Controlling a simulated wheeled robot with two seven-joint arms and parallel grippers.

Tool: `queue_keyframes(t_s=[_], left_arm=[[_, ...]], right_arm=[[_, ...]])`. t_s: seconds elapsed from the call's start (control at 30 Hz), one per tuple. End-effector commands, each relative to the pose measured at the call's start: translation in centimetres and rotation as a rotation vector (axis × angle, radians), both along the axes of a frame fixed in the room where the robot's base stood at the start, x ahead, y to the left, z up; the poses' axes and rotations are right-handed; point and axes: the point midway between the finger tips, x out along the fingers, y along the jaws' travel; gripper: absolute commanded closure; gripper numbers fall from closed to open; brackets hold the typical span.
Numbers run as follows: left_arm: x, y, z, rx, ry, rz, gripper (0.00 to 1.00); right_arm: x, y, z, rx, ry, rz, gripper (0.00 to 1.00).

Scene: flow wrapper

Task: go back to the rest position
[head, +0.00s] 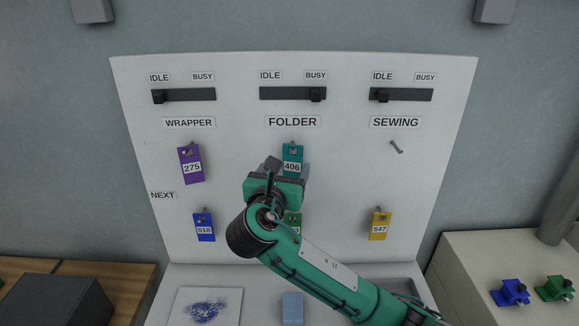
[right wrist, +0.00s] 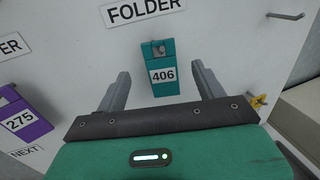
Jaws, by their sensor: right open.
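My right gripper (right wrist: 163,90) is open, its two fingers spread on either side of the teal tag 406 (right wrist: 163,75) and apart from it in the right wrist view. In the head view my right gripper (head: 290,172) is in front of the board, just below the teal tag 406 (head: 292,155), which hangs on a hook under the FOLDER label (head: 293,122). My right arm comes in from the lower right and partly covers a green tag (head: 293,222) in the lower row. My left gripper is not in view.
The white board (head: 340,130) holds a purple tag 275 (head: 191,165), a blue tag 518 (head: 204,226) and a yellow tag 547 (head: 380,225). The SEWING hook (head: 396,147) is empty. Blue (head: 510,292) and green (head: 555,289) pieces lie on the right-hand counter (head: 475,262).

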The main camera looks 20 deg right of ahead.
Motion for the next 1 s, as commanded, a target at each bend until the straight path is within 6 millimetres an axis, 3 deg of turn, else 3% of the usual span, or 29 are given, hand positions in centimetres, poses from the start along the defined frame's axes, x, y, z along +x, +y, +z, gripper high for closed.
queue_keyframes(t_s=[0.03, 0.3, 0.57, 0.67, 0.87, 1.0], left_arm=[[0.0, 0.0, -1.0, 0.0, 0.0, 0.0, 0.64], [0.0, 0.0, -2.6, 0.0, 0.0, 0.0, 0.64], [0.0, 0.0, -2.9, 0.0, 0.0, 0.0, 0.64], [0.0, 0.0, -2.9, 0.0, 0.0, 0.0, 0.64], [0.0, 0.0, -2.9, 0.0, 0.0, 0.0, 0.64], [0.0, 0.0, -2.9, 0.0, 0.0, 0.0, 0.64]], right_arm=[[-1.1, 0.8, -0.5, 0.003, -0.003, 0.005, 0.3], [-5.7, 3.5, -0.3, 0.003, -0.002, 0.003, 0.3], [-7.5, 4.3, -0.8, 0.032, 0.006, 0.004, 0.3], [-7.6, 3.8, -3.0, 0.139, 0.02, 0.016, 0.3], [-8.9, 2.1, -11.1, 0.555, 0.059, 0.0, 0.3], [-10.9, 0.8, -16.8, 0.872, 0.072, -0.077, 0.3]])
